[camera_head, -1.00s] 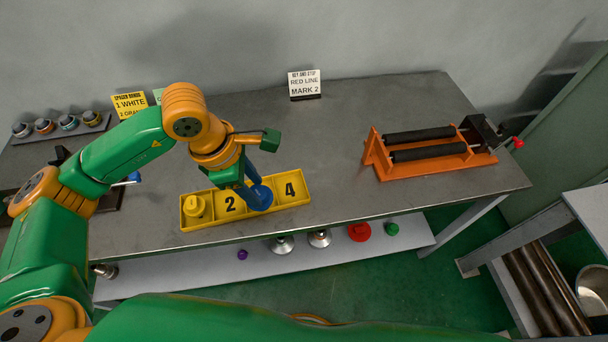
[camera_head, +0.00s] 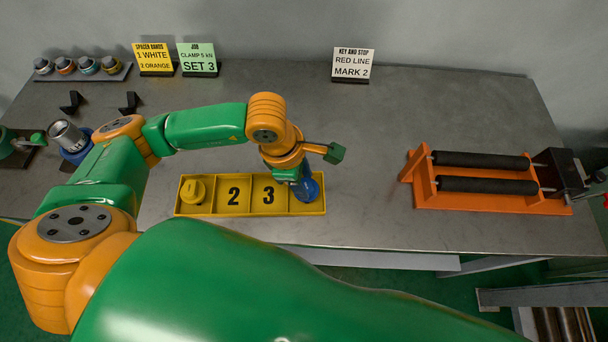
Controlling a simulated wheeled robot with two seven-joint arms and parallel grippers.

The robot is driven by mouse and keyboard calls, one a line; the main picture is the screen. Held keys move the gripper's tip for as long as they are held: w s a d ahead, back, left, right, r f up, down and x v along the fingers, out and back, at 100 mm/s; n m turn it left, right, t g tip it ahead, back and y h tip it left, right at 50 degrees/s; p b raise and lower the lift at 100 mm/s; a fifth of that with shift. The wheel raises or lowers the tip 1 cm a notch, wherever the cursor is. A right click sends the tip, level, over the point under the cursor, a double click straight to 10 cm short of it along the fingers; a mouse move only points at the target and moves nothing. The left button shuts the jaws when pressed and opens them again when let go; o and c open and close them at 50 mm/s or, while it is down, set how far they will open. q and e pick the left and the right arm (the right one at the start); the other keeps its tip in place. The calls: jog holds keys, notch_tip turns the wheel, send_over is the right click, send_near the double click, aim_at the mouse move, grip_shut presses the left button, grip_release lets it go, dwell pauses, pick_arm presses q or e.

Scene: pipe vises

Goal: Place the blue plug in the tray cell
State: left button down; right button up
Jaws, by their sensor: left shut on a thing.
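The yellow tray (camera_head: 222,210) lies near the front of the grey bench and has a row of cells. A yellow plug (camera_head: 193,190) sits in the leftmost cell. The cells marked 2 (camera_head: 234,196) and 3 (camera_head: 268,195) are empty. The blue plug (camera_head: 309,189) is at the rightmost cell and covers most of it, with that cell's number hidden. My left gripper (camera_head: 299,180) comes down from above, shut on the blue plug. I cannot tell whether the plug touches the cell floor. My right gripper is out of view.
An orange roller stand (camera_head: 480,203) is to the right of the tray, with clear bench between. Signs and a rack of small fittings (camera_head: 81,71) stand at the back. A silver cylinder in a blue holder (camera_head: 68,136) is at left.

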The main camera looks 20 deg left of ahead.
pick_arm(q)
jog(key=shift+c, duration=2.2)
grip_release()
jog(key=shift+s, duration=0.1)
jog(key=shift+o, duration=0.4)
jog(key=shift+f, duration=0.1)
jog(key=shift+r, duration=0.45)
jog(key=v, duration=1.1)
jog(key=shift+r+b, duration=0.25)
jog(key=shift+b, duration=0.05)
jog(key=shift+a, duration=0.1)
